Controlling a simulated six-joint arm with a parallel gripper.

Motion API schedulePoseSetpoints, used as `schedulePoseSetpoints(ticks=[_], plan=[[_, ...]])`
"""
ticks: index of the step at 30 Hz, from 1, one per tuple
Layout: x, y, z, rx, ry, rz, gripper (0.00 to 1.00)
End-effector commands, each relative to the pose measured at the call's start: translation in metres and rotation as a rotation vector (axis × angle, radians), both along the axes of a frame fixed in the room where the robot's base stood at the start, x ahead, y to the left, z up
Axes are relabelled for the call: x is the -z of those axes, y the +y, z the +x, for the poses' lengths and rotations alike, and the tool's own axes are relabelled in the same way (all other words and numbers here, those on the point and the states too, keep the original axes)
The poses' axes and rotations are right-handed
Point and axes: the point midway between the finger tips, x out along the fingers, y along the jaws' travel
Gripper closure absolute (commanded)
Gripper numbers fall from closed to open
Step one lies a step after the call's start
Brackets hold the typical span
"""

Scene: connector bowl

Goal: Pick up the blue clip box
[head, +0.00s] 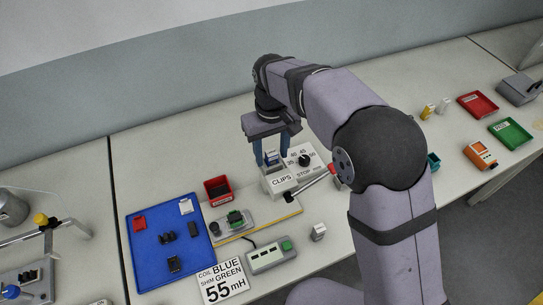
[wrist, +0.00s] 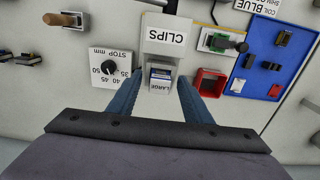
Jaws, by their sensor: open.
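In the head view the box (head: 271,156) is partly hidden between the blue fingers of my gripper (head: 272,160). My gripper (wrist: 158,84) is open, with one finger on each side of the box in the wrist view. Gaps show between the fingers and the box, and I see no contact. The exact finger height against the box is hard to tell.
A STOP mm dial (wrist: 108,68) stands beside the holder, with a red-tipped lever (head: 331,169) near it. A red bin (head: 217,189) and a blue tray (head: 150,262) lie to the left in the head view. A green-topped fixture (head: 235,219) is in front.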

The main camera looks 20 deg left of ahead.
Motion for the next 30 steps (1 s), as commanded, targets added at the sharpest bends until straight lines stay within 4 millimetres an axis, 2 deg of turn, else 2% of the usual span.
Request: schedulePoseSetpoints(ticks=[7,8,13,23,30], plan=[[0.002,0.000,0.000,0.000,-0.001,0.001,0.55],[0.002,0.000,0.000,0.000,-0.001,0.001,0.59],[0.002,0.000,0.000,0.000,-0.001,0.001,1.00],[-0.001,0.000,0.001,0.000,-0.002,0.002,1.00],[-0.024,0.001,0.001,0.000,-0.006,0.006,1.00]])
